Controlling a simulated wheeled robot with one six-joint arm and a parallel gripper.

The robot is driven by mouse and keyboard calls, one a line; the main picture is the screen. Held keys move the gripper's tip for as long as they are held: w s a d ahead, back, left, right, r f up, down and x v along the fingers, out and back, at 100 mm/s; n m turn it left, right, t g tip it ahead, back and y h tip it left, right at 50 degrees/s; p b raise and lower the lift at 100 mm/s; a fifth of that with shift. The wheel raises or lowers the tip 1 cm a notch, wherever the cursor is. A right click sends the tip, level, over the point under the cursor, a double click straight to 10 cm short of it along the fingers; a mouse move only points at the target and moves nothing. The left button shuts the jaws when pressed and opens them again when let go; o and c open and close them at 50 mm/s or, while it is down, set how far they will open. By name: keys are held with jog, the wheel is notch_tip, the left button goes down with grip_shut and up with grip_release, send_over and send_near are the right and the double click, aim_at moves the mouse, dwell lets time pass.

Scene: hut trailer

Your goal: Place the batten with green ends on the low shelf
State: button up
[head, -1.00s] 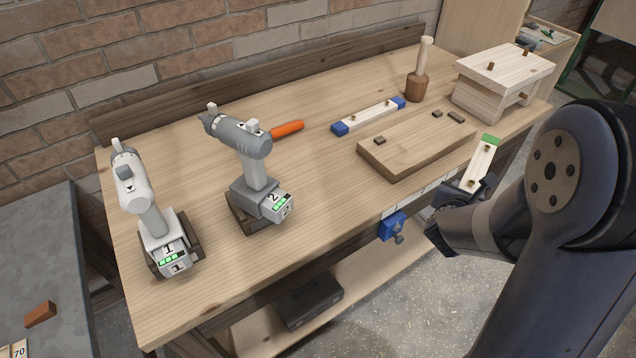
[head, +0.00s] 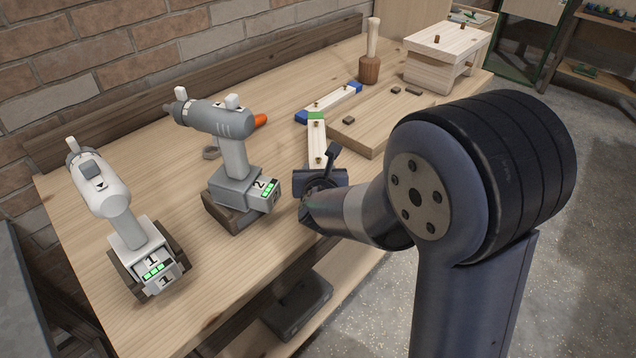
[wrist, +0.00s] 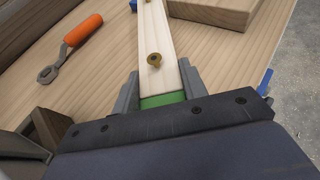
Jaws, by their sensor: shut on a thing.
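The batten with green ends (head: 317,143) is pale wood with brass-coloured knobs. My gripper (head: 318,178) is shut on its near end, above the bench top. One green end points away from me in the head view. In the wrist view, the batten (wrist: 154,45) runs up between the fingers of my gripper (wrist: 160,90), and the other green end is at the jaws. A low shelf (head: 347,279) of light wood runs under the bench, partly hidden by the bench top and my arm.
A dark case (head: 298,306) stands on the low shelf. Two drills (head: 225,150) (head: 110,205), an orange-handled wrench (wrist: 82,31), a blue-ended batten (head: 335,100), a thick board (head: 372,122) and a mallet (head: 371,60) are on the bench. Floor at right is clear.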

jog(key=shift+f, duration=1.75)
jog(key=shift+f+b, duration=0.2)
jog(key=shift+b, duration=0.2)
jog(key=o, duration=1.1)
jog(key=shift+r, duration=0.1)
